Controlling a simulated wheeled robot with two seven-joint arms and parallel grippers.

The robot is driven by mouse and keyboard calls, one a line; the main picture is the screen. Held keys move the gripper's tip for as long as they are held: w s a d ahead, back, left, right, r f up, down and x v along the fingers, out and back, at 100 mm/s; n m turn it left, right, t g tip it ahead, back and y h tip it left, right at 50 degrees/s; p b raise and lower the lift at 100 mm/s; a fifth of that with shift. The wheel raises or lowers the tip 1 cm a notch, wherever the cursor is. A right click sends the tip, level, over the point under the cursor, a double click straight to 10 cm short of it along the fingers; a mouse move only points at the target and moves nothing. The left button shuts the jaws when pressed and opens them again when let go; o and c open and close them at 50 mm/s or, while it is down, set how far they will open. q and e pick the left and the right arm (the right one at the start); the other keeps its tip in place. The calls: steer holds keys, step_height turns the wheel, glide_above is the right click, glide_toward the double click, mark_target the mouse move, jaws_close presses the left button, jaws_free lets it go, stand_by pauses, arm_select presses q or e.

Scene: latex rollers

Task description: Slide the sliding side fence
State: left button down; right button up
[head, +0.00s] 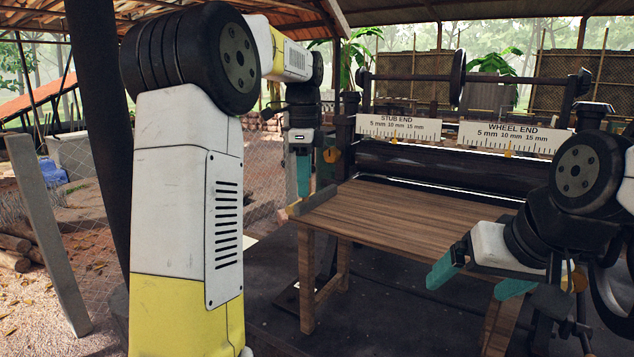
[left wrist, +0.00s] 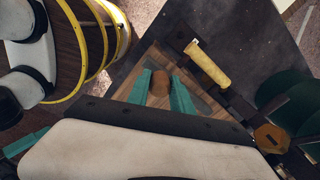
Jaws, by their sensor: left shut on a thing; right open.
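My left gripper (head: 304,178) hangs above that edge, fingers pointing down. In the left wrist view, my left gripper (left wrist: 162,90) has its teal fingers on either side of a rounded brown wooden knob (left wrist: 160,82), shut on it. A wooden board shows under the knob. In the head view, the contact is too small to make out. My right gripper (head: 478,278) is open and empty at the table's front right.
The rollers (head: 430,165) lie behind the table, under the STUB END scale (head: 399,128) and WHEEL END scale (head: 513,137). In the left wrist view, a yellowish handle (left wrist: 207,63) is close to the fingers, and a yellow-hooped wooden container (left wrist: 95,40) stands at upper left.

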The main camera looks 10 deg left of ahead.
arm_select(q)
steer(key=shift+a, duration=0.1)
stand_by(0.8)
steer(key=shift+w+a, duration=0.3)
steer(key=shift+a, duration=0.25)
steer(key=c, duration=1.1)
jaws_free()
steer(key=shift+r, duration=0.15)
step_height(320, 180, up, 8)
steer(key=shift+f, duration=0.2)
steer(key=shift+s, duration=0.1)
